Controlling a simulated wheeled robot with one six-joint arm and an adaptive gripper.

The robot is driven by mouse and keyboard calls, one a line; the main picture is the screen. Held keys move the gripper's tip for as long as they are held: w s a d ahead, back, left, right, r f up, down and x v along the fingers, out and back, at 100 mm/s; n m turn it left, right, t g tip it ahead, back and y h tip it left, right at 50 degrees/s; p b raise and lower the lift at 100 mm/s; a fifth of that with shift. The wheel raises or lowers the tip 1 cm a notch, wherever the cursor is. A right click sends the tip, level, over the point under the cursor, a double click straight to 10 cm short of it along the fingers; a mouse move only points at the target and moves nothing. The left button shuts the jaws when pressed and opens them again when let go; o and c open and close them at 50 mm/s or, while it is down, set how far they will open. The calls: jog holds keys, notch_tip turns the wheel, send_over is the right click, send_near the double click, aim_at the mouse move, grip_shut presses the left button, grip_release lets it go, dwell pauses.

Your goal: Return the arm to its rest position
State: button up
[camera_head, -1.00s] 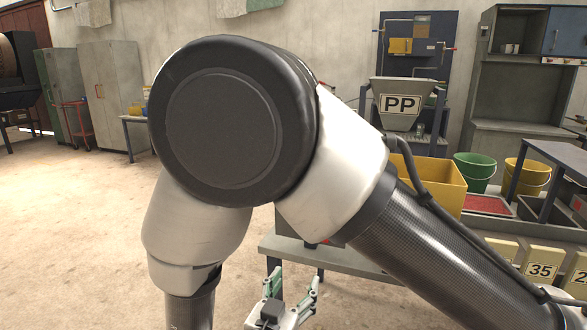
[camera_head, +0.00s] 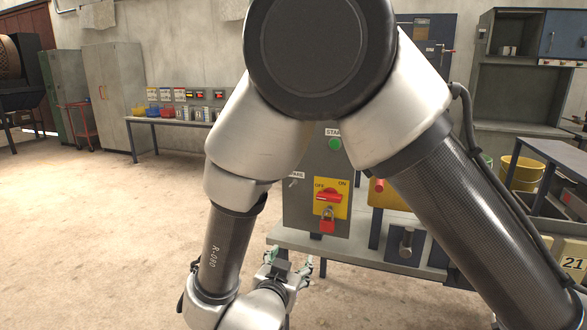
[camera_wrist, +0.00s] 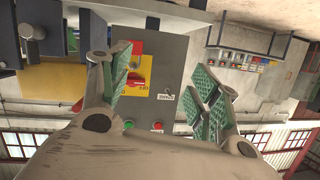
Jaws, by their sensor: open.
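My gripper (camera_head: 288,268) shows low in the middle of the head view, in front of the grey stand. In the wrist view my gripper (camera_wrist: 163,90) has its green-padded fingers spread wide with nothing between them. My arm is bent and fills much of the head view. Behind it stands a grey control box (camera_head: 301,207) with a red switch on a yellow OFF/ON plate (camera_head: 331,198), a red padlock (camera_head: 328,221) and a green start button (camera_head: 335,143). The box also shows upside down between the fingers in the wrist view (camera_wrist: 172,75).
A grey bench (camera_head: 380,254) carries the control box. A long table (camera_head: 170,121) with several coloured bins stands at the back wall, beside grey cabinets (camera_head: 113,92). A yellow bucket (camera_head: 522,172) stands at the right. The floor at the left (camera_head: 80,220) is clear.

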jog(key=w+r+g+y, duration=0.2)
jog(key=w+r+y, duration=0.35)
jog(key=w, duration=0.25)
jog(key=w+d+r+n+g+y, duration=0.2)
jog(key=d+r+n+g+y, duration=0.1)
jog(key=d+r, duration=0.6)
jog(key=s+d+r+g+h, duration=0.2)
jog(key=s+d, duration=1)
jog(key=d, duration=0.2)
jog(key=s+d+r+n+g+h, duration=0.1)
jog(key=s+d+g+h, duration=0.2)
jog(key=s+d, duration=0.9)
jog(key=shift+d+r, duration=0.4)
jog(key=shift+d, duration=0.85)
jog(key=shift+w, duration=0.1)
